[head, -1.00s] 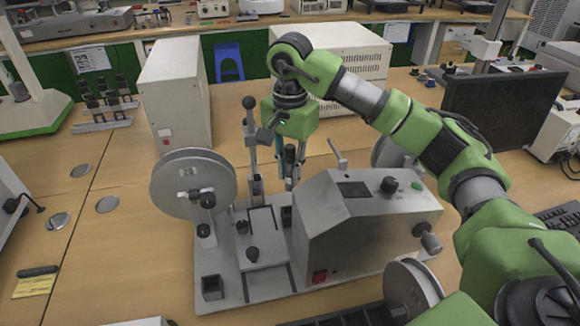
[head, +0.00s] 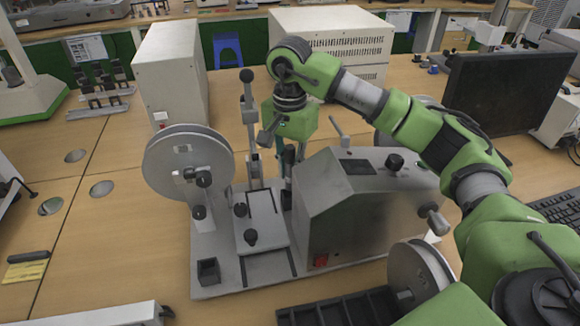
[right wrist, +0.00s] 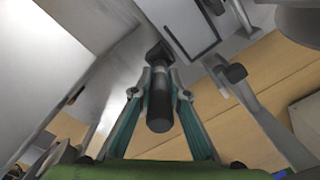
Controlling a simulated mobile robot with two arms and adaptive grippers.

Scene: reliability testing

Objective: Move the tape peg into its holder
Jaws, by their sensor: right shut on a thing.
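In the right wrist view, my right gripper (right wrist: 160,95) has its two teal-lined fingers shut on a dark cylindrical peg (right wrist: 160,112). A black square piece (right wrist: 158,54) shows at the peg's far end; I cannot tell whether it is the holder or whether the peg is inside it. In the head view, my right gripper (head: 287,155) points down behind the grey tape machine (head: 365,215), beside its upright post. Its fingertips and the peg are mostly hidden there. A black square socket (head: 208,271) stands at the machine's front left corner. My left gripper is not in view.
A large reel (head: 160,170) stands on the machine's left, and a tall lever post (head: 249,110) rises close to my gripper. Another reel (head: 420,275) and a black tray (head: 335,310) are in front. The table on the left is mostly clear.

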